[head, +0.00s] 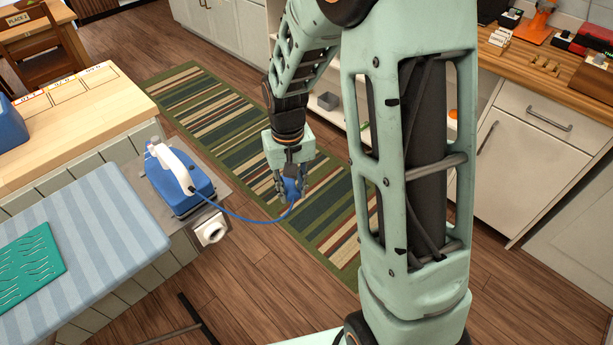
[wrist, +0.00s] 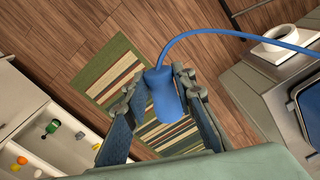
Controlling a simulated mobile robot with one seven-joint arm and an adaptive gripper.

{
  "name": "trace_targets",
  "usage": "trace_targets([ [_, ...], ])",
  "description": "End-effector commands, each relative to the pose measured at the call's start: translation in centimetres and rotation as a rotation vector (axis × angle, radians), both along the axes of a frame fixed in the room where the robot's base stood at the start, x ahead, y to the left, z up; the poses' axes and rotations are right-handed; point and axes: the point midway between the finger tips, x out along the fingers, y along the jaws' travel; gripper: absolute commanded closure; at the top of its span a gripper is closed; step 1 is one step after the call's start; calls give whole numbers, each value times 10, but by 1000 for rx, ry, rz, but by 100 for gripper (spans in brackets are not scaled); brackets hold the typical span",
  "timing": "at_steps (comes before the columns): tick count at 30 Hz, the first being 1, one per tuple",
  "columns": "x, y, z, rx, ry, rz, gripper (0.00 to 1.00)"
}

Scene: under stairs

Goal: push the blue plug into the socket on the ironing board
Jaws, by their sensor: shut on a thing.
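The blue plug (wrist: 163,98) is between the fingers of my gripper (wrist: 160,105) in the wrist view, with its cord leaving from the far end. In the head view my gripper (head: 291,188) is shut on the plug, held in the air over the striped rug and partly hiding it. A blue cord (head: 245,219) runs from it to the blue iron (head: 178,183) with a white handle. The white socket (head: 210,231) with a round dark opening is on the end of the ironing board (head: 95,240), left of and apart from the plug. The socket also shows in the wrist view (wrist: 277,47).
A green perforated mat (head: 30,262) lies on the striped board cover. A wooden counter (head: 75,115) stands behind it. A striped rug (head: 215,110) covers the floor. Shelves and a worktop (head: 545,75) with tools stand at the right. The air between plug and socket is clear.

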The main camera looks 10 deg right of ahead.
Motion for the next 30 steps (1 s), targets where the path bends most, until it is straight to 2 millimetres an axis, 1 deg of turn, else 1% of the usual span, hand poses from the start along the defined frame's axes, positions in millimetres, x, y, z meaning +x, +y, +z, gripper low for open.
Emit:
trace_targets([
  [1, -8, 15, -11, -1, 3, 38, 100],
  [5, -30, 49, -31, -5, 9, 128, 100],
  [8, -53, 77, -49, -7, 13, 211, 100],
  [9, -63, 87, -56, -7, 15, 243, 100],
  [12, -88, 110, -71, -5, 19, 322, 100],
  [15, -107, 125, -81, -4, 20, 381, 100],
  [18, -119, 133, -86, -2, 22, 417, 100],
  [21, -124, 138, -88, -1, 22, 433, 100],
  [23, -123, 140, -89, 0, 22, 436, 100],
  [26, -116, 144, -88, 0, 22, 436, 100],
  [30, -103, 151, -88, 1, 21, 435, 100],
])
